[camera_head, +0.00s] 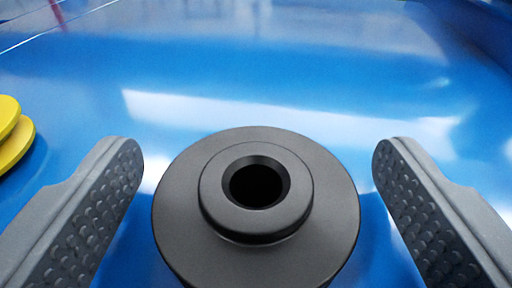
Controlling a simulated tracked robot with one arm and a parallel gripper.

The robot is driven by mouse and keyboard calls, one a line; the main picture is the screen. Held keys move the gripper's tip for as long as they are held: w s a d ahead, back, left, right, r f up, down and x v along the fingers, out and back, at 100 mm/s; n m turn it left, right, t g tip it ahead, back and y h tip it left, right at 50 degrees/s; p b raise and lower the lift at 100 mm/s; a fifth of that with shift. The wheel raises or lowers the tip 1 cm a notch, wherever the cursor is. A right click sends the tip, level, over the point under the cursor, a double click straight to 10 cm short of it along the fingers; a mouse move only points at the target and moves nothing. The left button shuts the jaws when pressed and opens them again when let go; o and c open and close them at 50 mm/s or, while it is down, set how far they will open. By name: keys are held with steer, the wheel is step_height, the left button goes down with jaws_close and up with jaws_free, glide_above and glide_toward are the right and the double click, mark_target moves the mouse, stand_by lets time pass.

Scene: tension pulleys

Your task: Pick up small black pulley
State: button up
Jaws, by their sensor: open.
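The small black pulley (185,215) stands upright on a glossy blue surface at the lower middle of the head camera view. It has a wide round flange, a raised hub and a dark centre hole. My gripper (258,165) is open, with one grey studded finger to the left of the pulley and one to the right. A gap shows between each finger and the pulley, and neither finger touches it. The pulley's lower part is cut off by the bottom edge of the picture.
Yellow round discs (16,145) show at the left edge, partly out of view, beyond the left finger. The blue surface (260,75) beyond the pulley is clear, with bright reflections. A raised blue edge shows at the upper right.

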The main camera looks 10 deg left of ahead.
steer(key=shift+x, duration=1.3)
steer(key=c, duration=1.1)
